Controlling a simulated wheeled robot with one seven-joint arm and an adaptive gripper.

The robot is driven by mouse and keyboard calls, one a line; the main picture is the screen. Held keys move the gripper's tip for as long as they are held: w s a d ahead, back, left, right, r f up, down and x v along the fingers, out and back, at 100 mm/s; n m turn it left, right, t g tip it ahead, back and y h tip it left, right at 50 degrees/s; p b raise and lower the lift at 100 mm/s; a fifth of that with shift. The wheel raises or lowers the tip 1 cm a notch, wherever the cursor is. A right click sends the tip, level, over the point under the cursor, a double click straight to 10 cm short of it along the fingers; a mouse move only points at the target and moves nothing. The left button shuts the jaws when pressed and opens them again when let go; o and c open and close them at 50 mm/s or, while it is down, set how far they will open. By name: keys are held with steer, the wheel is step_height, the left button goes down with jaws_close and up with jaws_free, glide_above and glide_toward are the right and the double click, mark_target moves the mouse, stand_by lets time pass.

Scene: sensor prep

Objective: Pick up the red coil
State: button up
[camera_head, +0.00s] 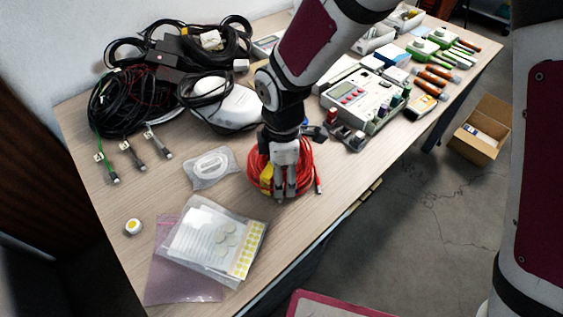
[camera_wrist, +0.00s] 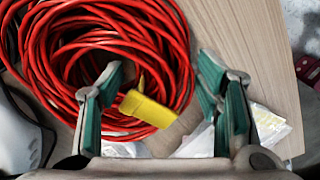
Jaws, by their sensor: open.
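The red coil (camera_head: 308,158) is a looped cable lying on the wooden table, partly hidden behind my gripper in the head view. In the wrist view the red coil (camera_wrist: 110,35) fills the upper left, with a yellow tag (camera_wrist: 147,108) at its lower edge. My gripper (camera_head: 285,190) points down over the front of the coil. In the wrist view my gripper (camera_wrist: 160,75) has its green-padded fingers spread apart. Contact with the cable cannot be told.
Black cable bundles (camera_head: 130,100) and a white device (camera_head: 225,105) lie behind and left. A bagged white item (camera_head: 210,167) and plastic bags with papers (camera_head: 210,240) lie left and in front. A white instrument (camera_head: 362,98) stands to the right. The table's front edge is close by.

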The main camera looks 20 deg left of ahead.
steer(key=shift+f, duration=0.85)
steer(key=shift+c, duration=0.3)
jaws_close()
steer(key=shift+r, duration=0.1)
